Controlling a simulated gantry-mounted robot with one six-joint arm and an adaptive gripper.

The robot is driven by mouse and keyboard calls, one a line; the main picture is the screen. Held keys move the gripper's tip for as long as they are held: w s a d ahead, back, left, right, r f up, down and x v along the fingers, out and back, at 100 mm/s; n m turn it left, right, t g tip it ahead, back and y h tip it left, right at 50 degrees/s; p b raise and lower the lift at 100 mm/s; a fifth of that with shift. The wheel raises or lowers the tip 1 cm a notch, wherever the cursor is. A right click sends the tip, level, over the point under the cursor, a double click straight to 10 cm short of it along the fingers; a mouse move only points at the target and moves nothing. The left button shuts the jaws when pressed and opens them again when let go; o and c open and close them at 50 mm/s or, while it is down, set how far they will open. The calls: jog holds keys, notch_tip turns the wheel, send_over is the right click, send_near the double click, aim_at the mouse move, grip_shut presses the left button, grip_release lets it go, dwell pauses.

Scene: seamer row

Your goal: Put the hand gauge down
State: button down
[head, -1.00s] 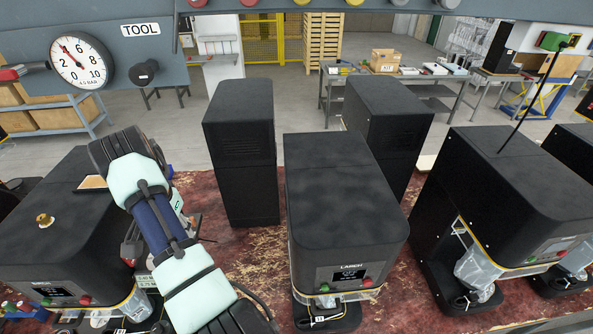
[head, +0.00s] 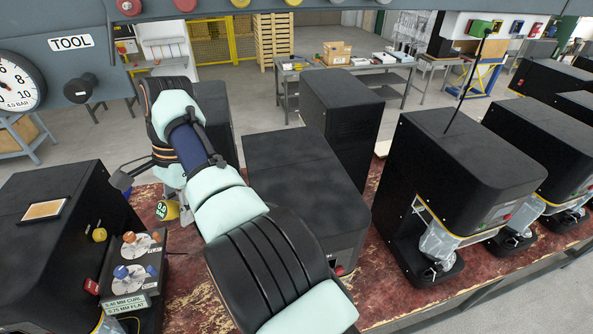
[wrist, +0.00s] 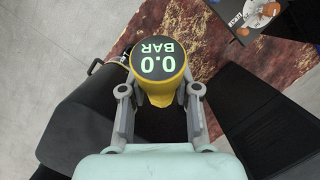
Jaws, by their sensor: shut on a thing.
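The hand gauge (wrist: 158,55) is a yellow body with a round black face reading "0.0 BAR" in green. My gripper (wrist: 158,92) is shut on it, one finger on each side in the wrist view. In the head view the gauge (head: 170,210) shows at the left of my arm, over the worn red bench top (head: 205,265), tilted with its green digits facing left. My gripper there is mostly hidden behind my arm. I cannot tell whether the gauge touches the bench.
A black machine (head: 45,250) at left carries a tan-topped pad (head: 45,210). Beside it stands a black unit with two dials (head: 135,250), labelled in mm. Black machines (head: 305,180) stand behind and right of my arm. Some red bench is bare between them.

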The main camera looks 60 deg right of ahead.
jog(key=shift+s+d+r+m+y, duration=0.2)
jog(key=shift+d+r+m+y, duration=0.15)
jog(key=shift+d+m, duration=0.2)
jog(key=shift+s+d+r+m+t+y, duration=0.2)
jog(key=shift+d+r+m+t, duration=0.1)
jog(key=shift+d+m, duration=0.2)
jog(key=shift+s+d+r+m+t+y, duration=0.15)
jog(key=shift+d+r+m+t, duration=0.15)
jog(key=shift+d, duration=0.2)
jog(key=s+d+r+m+t+h+p, duration=0.3)
jog(key=s+d+r+m+t+h, duration=0.2)
jog(key=s+d+r+m+t, duration=0.9)
jog(key=s+d+f+g, duration=0.1)
jog(key=f, duration=0.5)
jog(key=s+d+f+g+p, duration=0.1)
jog(key=f, duration=0.6)
jog(key=s+d+f+m, duration=0.1)
jog(key=s+f, duration=0.1)
jog(key=f, duration=0.4)
jog(key=shift+s+d+f+g, duration=0.1)
jog(key=shift+d+f+g, duration=0.1)
jog(key=shift+g, duration=0.2)
jog(key=c, duration=0.8)
grip_release()
jog(key=shift+c, duration=0.2)
